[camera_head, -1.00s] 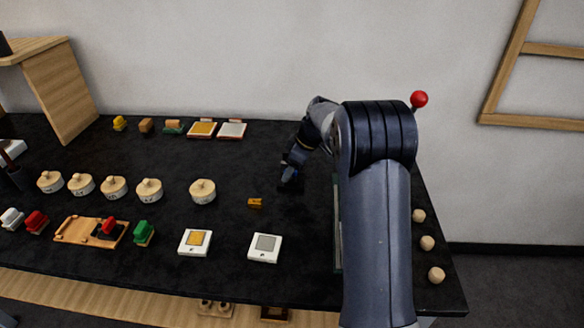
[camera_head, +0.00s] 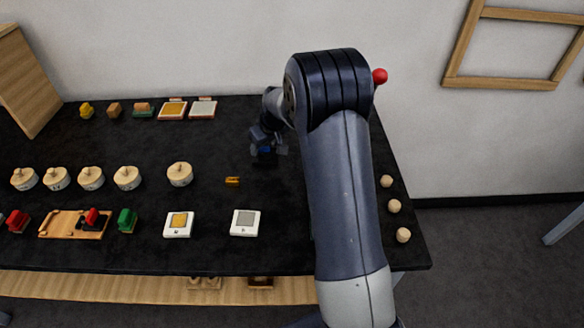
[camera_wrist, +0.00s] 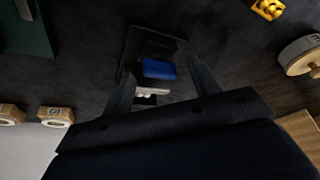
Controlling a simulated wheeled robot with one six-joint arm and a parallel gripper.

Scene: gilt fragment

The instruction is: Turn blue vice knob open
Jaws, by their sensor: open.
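The blue vice knob (camera_wrist: 158,69) shows in the wrist view on top of a small dark vice (camera_wrist: 155,45). A pale strip (camera_wrist: 152,92) lies just below the knob in the picture. My gripper (camera_wrist: 162,68) is open, one finger on either side of the knob, with gaps visible on both sides. I cannot tell how far above it the fingertips are. In the head view my gripper (camera_head: 267,152) is low over the dark table, and a spot of the blue knob (camera_head: 265,150) shows there; the rest of the vice is mostly hidden.
A small orange piece (camera_head: 232,182) and a round lidded wooden pot (camera_head: 180,174) stand left of the gripper on the black table (camera_head: 215,140). Two white squares (camera_head: 245,222) (camera_head: 178,224) lie nearer. Several wooden balls (camera_head: 394,206) line the right edge. A green panel (camera_wrist: 25,30) stands near.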

